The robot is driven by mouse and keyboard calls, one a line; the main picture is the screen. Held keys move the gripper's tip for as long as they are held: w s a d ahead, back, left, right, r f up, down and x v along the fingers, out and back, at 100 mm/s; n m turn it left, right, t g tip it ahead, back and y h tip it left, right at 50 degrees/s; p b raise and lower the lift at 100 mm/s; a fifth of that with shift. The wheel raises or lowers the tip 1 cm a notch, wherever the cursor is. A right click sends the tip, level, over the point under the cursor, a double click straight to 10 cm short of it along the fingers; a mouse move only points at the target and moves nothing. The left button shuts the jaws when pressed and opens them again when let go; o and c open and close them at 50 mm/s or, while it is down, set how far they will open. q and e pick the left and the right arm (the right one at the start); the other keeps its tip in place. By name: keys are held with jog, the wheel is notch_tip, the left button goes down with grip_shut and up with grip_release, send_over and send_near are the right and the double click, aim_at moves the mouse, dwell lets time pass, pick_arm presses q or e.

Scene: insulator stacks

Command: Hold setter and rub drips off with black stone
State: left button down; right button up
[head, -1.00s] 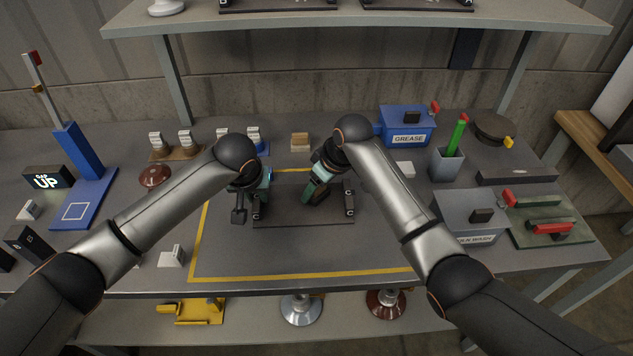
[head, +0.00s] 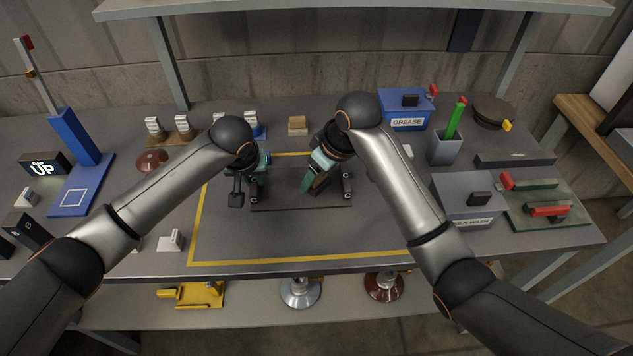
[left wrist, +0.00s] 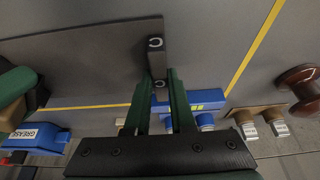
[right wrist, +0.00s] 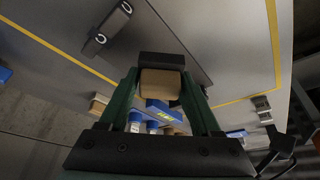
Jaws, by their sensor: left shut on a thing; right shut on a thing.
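The setter (head: 300,200) is a dark flat plate with an upright block marked C at each end. It lies inside the yellow-outlined area. My left gripper (head: 258,182) is shut on its left end block, which also shows between the fingers in the left wrist view (left wrist: 158,62). My right gripper (head: 312,178) is shut on the black stone (right wrist: 160,61), a dark block with a tan part between the fingers.
A blue GREASE box (head: 405,117), a grey cup (head: 444,148), a grey wash box (head: 462,196) and a green board (head: 560,222) stand to the right. The mat's front is clear.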

jog(key=shift+r, duration=1.9)
pick_arm(q)
jog(key=c, duration=0.7)
grip_release()
jog(key=v, duration=1.2)
jog(key=shift+r, duration=0.1)
